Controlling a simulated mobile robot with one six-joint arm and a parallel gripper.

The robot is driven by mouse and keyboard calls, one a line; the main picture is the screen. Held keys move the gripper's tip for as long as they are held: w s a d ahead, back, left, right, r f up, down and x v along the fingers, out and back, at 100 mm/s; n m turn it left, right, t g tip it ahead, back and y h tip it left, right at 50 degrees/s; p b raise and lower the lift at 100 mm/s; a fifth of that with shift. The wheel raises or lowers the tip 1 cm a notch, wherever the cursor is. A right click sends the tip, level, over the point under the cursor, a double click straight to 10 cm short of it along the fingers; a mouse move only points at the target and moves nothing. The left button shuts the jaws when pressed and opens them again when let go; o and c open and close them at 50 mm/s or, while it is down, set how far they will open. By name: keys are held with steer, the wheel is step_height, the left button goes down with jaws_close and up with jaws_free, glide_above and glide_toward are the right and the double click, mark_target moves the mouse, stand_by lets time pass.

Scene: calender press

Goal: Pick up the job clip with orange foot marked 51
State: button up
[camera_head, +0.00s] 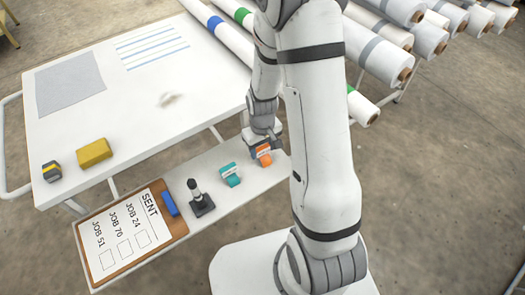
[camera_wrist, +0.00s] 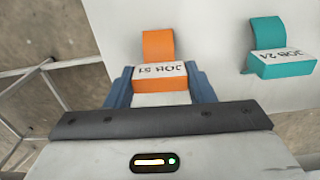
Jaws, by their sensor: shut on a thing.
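The job clip with the orange foot (camera_wrist: 158,45) carries a white label reading JOB 51 and shows upside down in the wrist view. It also shows in the head view (camera_head: 264,158), near the right end of the white shelf. My gripper (camera_wrist: 160,88) is shut on this clip, with one blue-grey finger on each side of its labelled block. In the head view my gripper (camera_head: 262,142) is right over the clip, partly covering it. I cannot tell whether the clip is touching the shelf or just above it.
A teal clip marked JOB 24 (camera_wrist: 282,62) stands close by on the shelf (camera_head: 215,210). Further left are a black stamp (camera_head: 200,199), a blue block (camera_head: 170,204) and a SENT board (camera_head: 160,242). A white table (camera_head: 150,105) lies behind, rolls (camera_head: 390,55) at upper right.

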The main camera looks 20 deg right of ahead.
steer(key=shift+c, duration=1)
